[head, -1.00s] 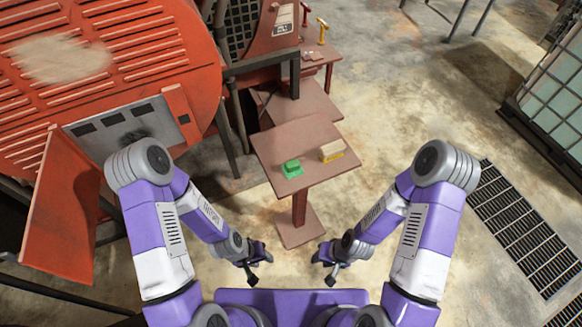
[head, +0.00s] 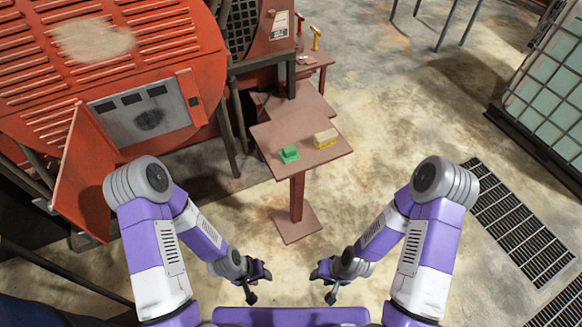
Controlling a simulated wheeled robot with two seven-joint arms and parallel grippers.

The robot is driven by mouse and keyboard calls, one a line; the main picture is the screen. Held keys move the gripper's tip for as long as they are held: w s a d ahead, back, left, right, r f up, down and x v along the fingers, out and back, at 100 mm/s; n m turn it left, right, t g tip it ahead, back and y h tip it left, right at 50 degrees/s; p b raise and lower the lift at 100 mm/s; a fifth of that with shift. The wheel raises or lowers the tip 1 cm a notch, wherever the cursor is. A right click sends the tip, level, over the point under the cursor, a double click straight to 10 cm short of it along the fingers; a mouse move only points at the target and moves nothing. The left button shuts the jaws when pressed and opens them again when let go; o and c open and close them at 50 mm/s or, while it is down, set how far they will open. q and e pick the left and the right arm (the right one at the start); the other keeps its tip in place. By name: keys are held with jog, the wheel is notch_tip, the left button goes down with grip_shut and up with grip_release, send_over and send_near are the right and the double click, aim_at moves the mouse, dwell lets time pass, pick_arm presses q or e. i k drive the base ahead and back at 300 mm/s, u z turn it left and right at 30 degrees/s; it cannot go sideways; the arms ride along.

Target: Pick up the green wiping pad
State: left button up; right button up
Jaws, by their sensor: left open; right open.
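The green wiping pad (head: 289,154) lies on the near left part of a small brown pedestal table (head: 290,132). A block-shaped thing with a yellow base and cream top (head: 325,139) sits to its right on the same table. My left gripper (head: 259,283) is open and empty, in front of the table and below the pad in the picture. My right gripper (head: 322,283) is open and empty, at a similar height to the right. Both are well apart from the pad.
A large red machine (head: 120,60) with an open door (head: 85,175) stands at the left. Another table (head: 312,62) with yellow-handled and red things is behind. The floor around the pedestal is open.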

aim_at(289, 154)
jog(key=z, duration=0.95)
jog(key=i, duration=0.75)
jog(key=u, duration=0.85)
